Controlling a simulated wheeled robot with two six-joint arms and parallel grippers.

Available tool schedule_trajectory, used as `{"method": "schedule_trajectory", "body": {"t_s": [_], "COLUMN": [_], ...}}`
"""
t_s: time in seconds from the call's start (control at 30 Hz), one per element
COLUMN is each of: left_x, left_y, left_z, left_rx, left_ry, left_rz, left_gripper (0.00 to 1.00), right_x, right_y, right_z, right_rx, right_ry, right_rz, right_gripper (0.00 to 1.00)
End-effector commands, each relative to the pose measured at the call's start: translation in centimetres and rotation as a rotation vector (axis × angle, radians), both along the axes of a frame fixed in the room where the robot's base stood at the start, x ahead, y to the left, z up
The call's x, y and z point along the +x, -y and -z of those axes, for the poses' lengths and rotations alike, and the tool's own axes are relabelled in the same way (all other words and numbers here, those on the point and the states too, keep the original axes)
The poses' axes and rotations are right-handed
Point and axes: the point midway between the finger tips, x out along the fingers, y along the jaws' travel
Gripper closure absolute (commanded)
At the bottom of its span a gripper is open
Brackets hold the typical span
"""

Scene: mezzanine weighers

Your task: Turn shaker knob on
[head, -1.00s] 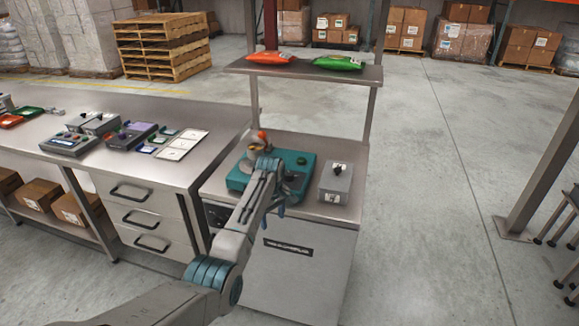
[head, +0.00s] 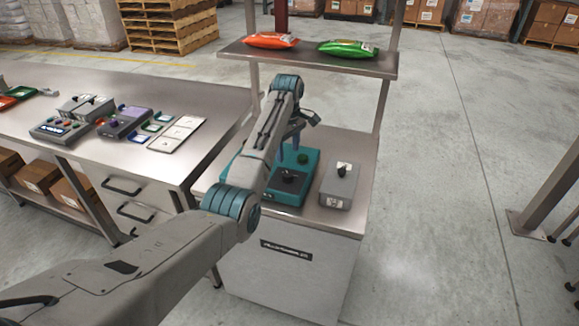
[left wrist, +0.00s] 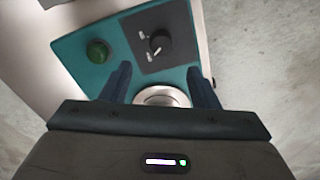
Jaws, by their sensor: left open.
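The teal shaker (head: 309,160) stands on a metal cabinet top, partly hidden behind my left arm. Its black knob (head: 290,176) sits on a dark panel near the front, with a green button (head: 302,158) behind it. In the left wrist view the knob (left wrist: 160,42) shows on its dark panel, its pointer line visible, and the green button (left wrist: 97,51) is to its left. My left gripper (left wrist: 158,68) is open and empty. Its two fingers are apart, short of the knob in the picture and not touching it. A round metal part (left wrist: 163,95) shows between the fingers. My right gripper is not in view.
A grey box (head: 338,190) with a black switch stands right of the shaker. A shelf (head: 308,57) above holds an orange bag (head: 270,40) and a green bag (head: 347,48). The bench (head: 90,160) at left carries several devices.

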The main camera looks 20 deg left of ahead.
Motion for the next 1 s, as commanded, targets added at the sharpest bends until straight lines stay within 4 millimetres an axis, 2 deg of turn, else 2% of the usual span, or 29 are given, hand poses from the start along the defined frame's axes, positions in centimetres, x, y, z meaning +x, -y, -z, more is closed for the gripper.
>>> {"method": "schedule_trajectory", "body": {"t_s": [0.1,0.2,0.4,0.6,0.87,1.0], "left_x": [-0.1,-0.1,-0.1,-0.1,-0.1,-0.1], "left_y": [0.0,0.0,0.0,0.0,0.0,0.0], "left_z": [2.1,4.0,7.3,8.9,9.1,9.1], "left_rx": [0.000,0.000,0.000,0.000,0.000,0.000], "left_ry": [-0.004,-0.004,-0.003,-0.001,0.000,0.000], "left_rz": [0.000,0.000,0.000,0.000,0.000,0.000], "left_gripper": [0.45,0.45,0.45,0.45,0.45,0.69], "right_x": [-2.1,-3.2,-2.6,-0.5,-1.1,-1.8], "right_y": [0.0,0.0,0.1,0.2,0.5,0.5], "right_z": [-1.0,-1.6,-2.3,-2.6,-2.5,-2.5], "right_rx": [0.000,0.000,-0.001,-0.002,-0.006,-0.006], "right_ry": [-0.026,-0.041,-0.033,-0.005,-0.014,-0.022], "right_rz": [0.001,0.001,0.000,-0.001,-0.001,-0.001], "right_gripper": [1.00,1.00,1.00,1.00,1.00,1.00]}}
